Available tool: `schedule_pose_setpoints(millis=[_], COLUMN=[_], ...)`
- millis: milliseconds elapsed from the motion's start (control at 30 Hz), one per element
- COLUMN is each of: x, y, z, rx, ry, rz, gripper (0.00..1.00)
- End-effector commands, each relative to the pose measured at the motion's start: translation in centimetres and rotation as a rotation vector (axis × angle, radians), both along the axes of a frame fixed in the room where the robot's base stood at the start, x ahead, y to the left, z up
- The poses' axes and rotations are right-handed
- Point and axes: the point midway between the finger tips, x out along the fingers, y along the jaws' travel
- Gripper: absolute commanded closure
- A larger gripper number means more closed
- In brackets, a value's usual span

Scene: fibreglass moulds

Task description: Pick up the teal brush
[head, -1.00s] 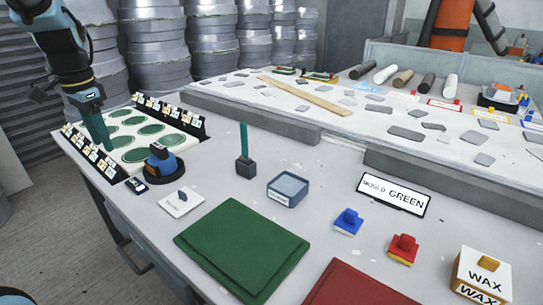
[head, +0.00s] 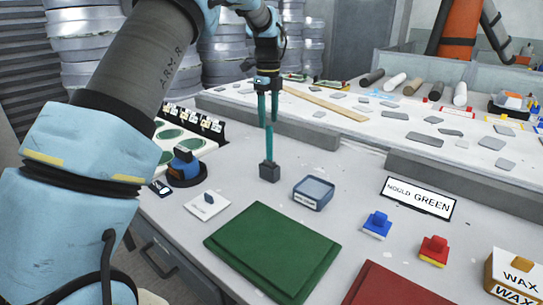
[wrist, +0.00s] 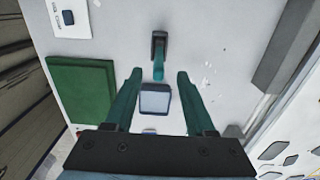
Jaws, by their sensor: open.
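The teal brush (head: 269,146) stands upright on the worktable, teal handle up and dark block-like head down. My gripper (head: 268,122) is above it, pointing down, with its two teal fingers apart. The fingers look close to the top of the handle in the head view. In the wrist view the brush (wrist: 159,57) shows ahead, its handle end about midway between the open fingertips of my gripper (wrist: 160,73). I cannot tell whether the fingers overlap the handle. No contact shows.
A blue-rimmed tray (head: 313,193) sits right of the brush. A green mould (head: 270,252) lies in front, and a white card (head: 206,206) lies to the left. A raised bench (head: 350,130) runs behind. A "MOULD GREEN" sign (head: 418,198) stands at right.

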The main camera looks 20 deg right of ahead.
Motion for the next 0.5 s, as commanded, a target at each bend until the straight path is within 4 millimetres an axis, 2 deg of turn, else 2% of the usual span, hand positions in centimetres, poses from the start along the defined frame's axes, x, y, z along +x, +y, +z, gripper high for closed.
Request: schedule_pose_setpoints(millis=[167,400,500], x=[-0.3,-0.7,-0.7], y=[-0.1,-0.2,-0.2], z=[-1.1,-4.5,-5.3], rx=[0.0,0.002,-0.001], ry=[0.001,0.001,0.0], rz=[0.0,0.002,0.002], gripper=[0.45,0.45,0.45])
